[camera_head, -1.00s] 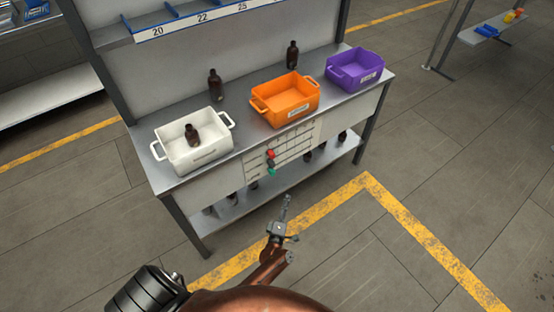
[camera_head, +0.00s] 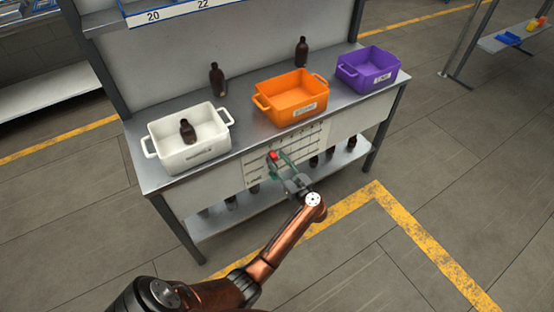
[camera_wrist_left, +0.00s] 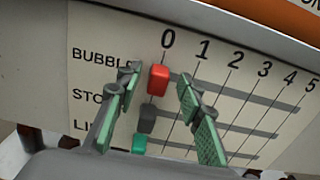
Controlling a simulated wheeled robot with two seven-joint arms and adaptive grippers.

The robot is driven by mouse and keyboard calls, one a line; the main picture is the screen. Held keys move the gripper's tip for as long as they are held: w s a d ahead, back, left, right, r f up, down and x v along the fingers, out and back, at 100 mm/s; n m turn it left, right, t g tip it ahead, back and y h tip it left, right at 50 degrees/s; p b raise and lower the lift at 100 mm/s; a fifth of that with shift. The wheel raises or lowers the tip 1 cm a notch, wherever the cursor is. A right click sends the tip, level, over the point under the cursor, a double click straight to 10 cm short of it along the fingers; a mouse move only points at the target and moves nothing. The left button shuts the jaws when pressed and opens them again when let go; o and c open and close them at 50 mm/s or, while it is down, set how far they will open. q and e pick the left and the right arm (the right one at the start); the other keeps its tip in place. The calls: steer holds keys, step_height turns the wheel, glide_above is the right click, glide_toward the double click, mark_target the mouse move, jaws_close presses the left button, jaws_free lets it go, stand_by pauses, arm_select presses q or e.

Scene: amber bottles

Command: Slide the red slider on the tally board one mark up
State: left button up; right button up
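The tally board (camera_head: 296,152) is a white panel on the bench front; the left wrist view shows its rows and columns 0 to 5. The red slider (camera_wrist_left: 158,79) sits at mark 0 in the top row, labelled BUBBLE; it also shows in the head view (camera_head: 273,155). Below it are a dark grey slider (camera_wrist_left: 147,118) and a green slider (camera_wrist_left: 139,144), both near the 0 line. My left gripper (camera_head: 280,158) is open at the board, its green-padded fingers on either side of the red slider with gaps showing. My right gripper is out of view.
On the bench stand a white bin (camera_head: 187,155) holding a brown bottle, an orange bin (camera_head: 295,114) and a purple bin (camera_head: 370,82). Two bottles stand behind the bins. Several bottles are on the lower shelf (camera_head: 205,224). The floor in front is clear.

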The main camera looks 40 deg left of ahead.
arm_select(q)
steer(key=shift+w+a, duration=0.2)
steer(key=shift+a, duration=0.25)
jaws_close()
stand_by(0.5)
